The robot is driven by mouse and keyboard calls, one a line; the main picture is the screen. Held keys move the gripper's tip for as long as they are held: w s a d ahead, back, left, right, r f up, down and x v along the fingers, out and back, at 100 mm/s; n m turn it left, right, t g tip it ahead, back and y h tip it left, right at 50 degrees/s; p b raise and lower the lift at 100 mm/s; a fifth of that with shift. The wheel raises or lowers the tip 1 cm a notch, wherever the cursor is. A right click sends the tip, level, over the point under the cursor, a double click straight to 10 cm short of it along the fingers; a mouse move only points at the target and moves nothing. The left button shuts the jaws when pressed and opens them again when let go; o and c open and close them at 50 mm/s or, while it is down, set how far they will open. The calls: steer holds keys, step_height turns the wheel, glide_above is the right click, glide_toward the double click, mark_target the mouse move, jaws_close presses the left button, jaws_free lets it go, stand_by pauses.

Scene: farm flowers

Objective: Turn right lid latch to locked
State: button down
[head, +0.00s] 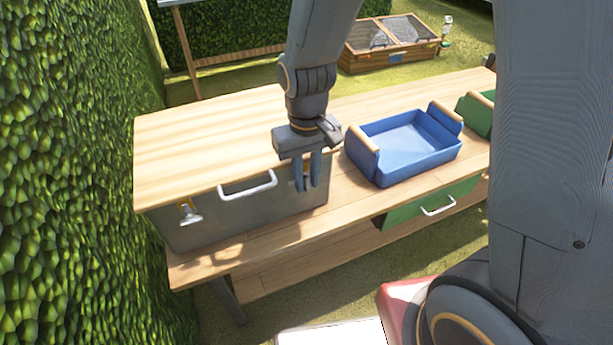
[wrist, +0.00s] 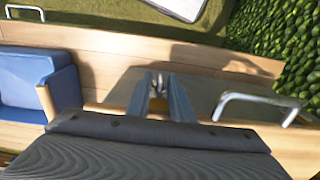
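A grey box (head: 245,218) with a wooden lid (head: 205,140) stands on the left part of the wooden bench. The left latch (head: 190,214) hangs on its front, with yellow at its mount. My gripper (head: 307,188) points down at the front right of the box, over the right latch. The fingers mostly hide that latch in the head view. In the wrist view, the metal right latch (wrist: 158,80) shows between my fingertips (wrist: 160,84), with a gap between the fingers. Whether they touch it, and the latch's exact angle, cannot be told.
A white handle (head: 248,184) sits on the box front between the latches. A blue tray (head: 408,150) with wooden grips stands to the right on the bench. A green drawer (head: 425,207) is below it. A hedge (head: 70,180) closes the left side.

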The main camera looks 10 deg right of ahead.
steer(key=shift+w+d+y+b, duration=0.1)
steer(key=shift+d+y+b, duration=0.05)
steer(key=shift+y+b, duration=0.2)
steer(key=shift+w+d+f+g+y+b, duration=0.15)
steer(key=shift+g+y+b, duration=0.15)
steer(key=shift+y+b, duration=0.45)
steer(key=y+b, duration=0.2)
steer(key=g+y+b, duration=0.1)
steer(key=y+b, duration=0.1)
steer(key=b, duration=0.1)
steer(key=d+y+b, duration=0.1)
steer(key=y+b, duration=0.1)
steer(key=shift+w+f+g, duration=0.15)
steer(key=shift+f+g, duration=0.2)
steer(key=shift+g, duration=0.05)
steer(key=shift+d+f+g+y+b, duration=0.15)
steer(key=shift+g+y+b, duration=0.45)
steer(key=shift+y, duration=0.95)
steer(key=shift+f+g+y+b, duration=0.3)
steer(key=shift+y+b, duration=0.55)
steer(key=shift+y, duration=0.65)
steer(key=shift+d+f+g+y+b, duration=0.15)
steer(key=shift+g+y+b, duration=0.4)
steer(key=shift+y, duration=1)
steer(key=c, duration=1.6)
jaws_free()
steer(key=shift+a, duration=0.1)
